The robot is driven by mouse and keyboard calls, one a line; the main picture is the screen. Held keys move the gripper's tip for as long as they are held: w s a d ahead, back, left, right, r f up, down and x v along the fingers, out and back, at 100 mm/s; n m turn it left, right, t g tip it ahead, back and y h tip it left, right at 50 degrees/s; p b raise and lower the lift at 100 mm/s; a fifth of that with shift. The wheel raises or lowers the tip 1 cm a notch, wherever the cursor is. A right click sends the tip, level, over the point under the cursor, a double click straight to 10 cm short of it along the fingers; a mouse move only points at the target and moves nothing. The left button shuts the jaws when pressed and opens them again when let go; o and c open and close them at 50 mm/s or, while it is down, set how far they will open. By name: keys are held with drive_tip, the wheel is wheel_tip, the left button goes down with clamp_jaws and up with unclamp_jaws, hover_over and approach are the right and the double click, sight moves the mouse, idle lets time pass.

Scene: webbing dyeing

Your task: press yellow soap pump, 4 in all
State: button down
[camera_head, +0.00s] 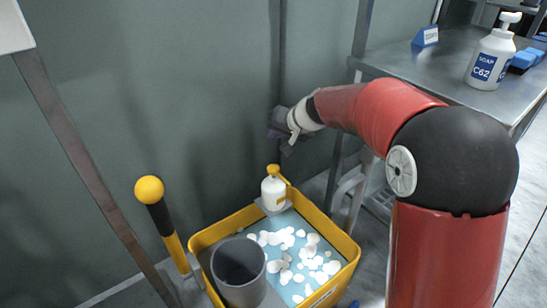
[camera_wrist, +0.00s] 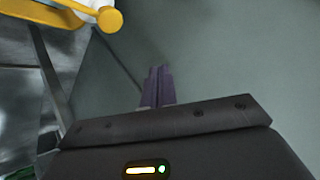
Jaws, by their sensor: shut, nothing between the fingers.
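The soap bottle with the yellow pump (camera_head: 273,171) stands upright at the back edge of the yellow tub; its body is white. My gripper (camera_head: 286,149) is above the pump and slightly to its right in the head view, with a clear gap between them. In the wrist view my gripper's fingers (camera_wrist: 160,82) are together and empty. A yellow round knob with an arm, which looks like the pump head (camera_wrist: 108,19), shows at the upper left there, apart from the fingers.
The yellow tub (camera_head: 346,243) holds blue liquid with several white pieces and a grey cylinder (camera_head: 238,268). A yellow-and-black post with a ball (camera_head: 149,190) stands left of it. Another soap bottle (camera_head: 491,58) stands on the metal table. A grey wall is close behind my gripper.

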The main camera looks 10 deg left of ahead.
drive_tip(key=shift+f, duration=0.1)
idle(0.3)
drive_tip(key=b, duration=0.6)
hover_over(272, 167)
drive_tip(key=d, duration=0.1)
drive_tip(key=f, duration=0.7)
drive_tip(key=shift+s+d+f, duration=0.15)
drive_tip(key=shift+s+f, duration=0.15)
drive_tip(key=shift+f, duration=0.05)
drive_tip(key=shift+f+b, duration=0.5)
drive_tip(key=shift+b, duration=0.25)
idle(0.3)
drive_tip(key=shift+f+b, duration=0.45)
drive_tip(key=shift+b, duration=0.15)
drive_tip(key=shift+f+b, duration=0.95)
drive_tip(key=shift+b, duration=0.05)
idle(0.8)
drive_tip(key=shift+s+r, duration=0.1)
drive_tip(key=shift+r+p, duration=0.95)
drive_tip(key=shift+r, duration=0.3)
drive_tip(key=shift+r, duration=0.1)
